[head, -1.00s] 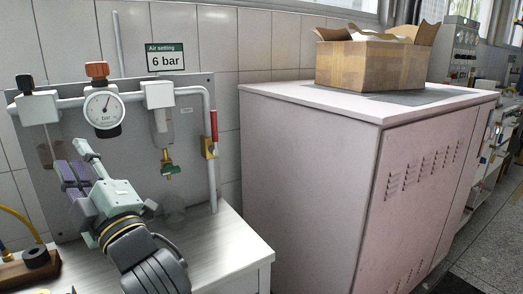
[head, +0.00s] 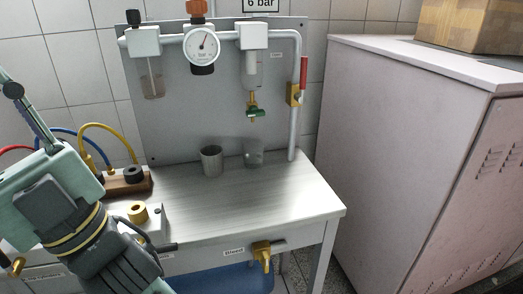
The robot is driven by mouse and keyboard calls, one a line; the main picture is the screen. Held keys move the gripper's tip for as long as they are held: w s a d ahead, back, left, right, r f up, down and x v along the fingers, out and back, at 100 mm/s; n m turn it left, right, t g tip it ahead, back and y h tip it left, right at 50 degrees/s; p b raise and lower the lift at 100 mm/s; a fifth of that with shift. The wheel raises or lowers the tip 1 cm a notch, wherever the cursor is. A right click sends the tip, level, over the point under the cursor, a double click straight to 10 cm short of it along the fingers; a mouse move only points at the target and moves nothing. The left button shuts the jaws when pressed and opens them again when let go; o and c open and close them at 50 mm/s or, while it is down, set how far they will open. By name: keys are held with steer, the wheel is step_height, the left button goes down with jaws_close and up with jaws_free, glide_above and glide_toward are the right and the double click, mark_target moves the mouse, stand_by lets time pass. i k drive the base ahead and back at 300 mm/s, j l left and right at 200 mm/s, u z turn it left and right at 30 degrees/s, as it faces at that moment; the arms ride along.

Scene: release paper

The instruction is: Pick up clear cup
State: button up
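The clear cup (head: 253,153) stands upright on the bench top, below the green drain valve and close to the grey back panel. It is see-through and faint. A grey, metal-looking cup (head: 211,161) stands to its left. Nothing held shows in the visible part.
The bench top (head: 285,195) is clear right of the cups. A white pipe (head: 292,130) with a red-handled valve stands behind. A wooden block (head: 125,183) with hoses and a white box with a yellow knob (head: 137,212) are left. A pink cabinet (head: 395,150) stands right.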

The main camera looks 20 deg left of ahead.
mark_target(253, 155)
steer(key=i+l+z, duration=0.15)
steer(key=z, duration=0.3)
steer(key=i+l+z, duration=0.2)
steer(key=z, duration=0.25)
steer(key=i+l+z, duration=0.15)
steer(key=z, duration=0.3)
steer(key=i+z, duration=0.25)
steer(key=z, duration=0.15)
steer(key=i+u, duration=0.2)
steer(key=u, duration=0.2)
steer(key=i+l+u, duration=0.15)
steer(key=u, duration=0.25)
steer(key=i+l+u, duration=0.15)
steer(key=u, duration=0.25)
steer(key=i+l+u, duration=0.1)
steer(key=u, duration=0.3)
steer(key=l+u, duration=0.1)
steer(key=u, duration=0.3)
steer(key=i+l+u, duration=0.1)
steer(key=u, duration=0.3)
